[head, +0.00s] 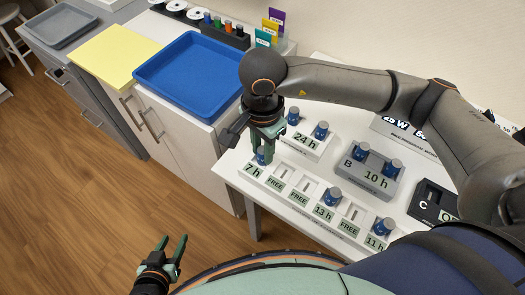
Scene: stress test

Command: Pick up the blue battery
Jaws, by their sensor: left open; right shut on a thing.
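My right gripper (264,146) points down over the left end of the long white holder (348,228), above its "7 h" label. It is shut on a blue battery (261,158), mostly hidden by the fingers. I cannot tell whether this battery is seated or raised. Other blue batteries stand at "13 h" (332,195) and "11 h" (383,227) in the same holder; three slots there are labelled "FREE". Two more stand by the "24 h" block (306,143) and two on grey block B (370,178). My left gripper (172,247) is open and empty over the floor.
A blue tray (187,72) and a yellow sheet (111,55) lie on the cabinets left of the white table (232,166). A dark block C (432,203) stands at the right. A black rack (224,33) with coloured items is behind the tray.

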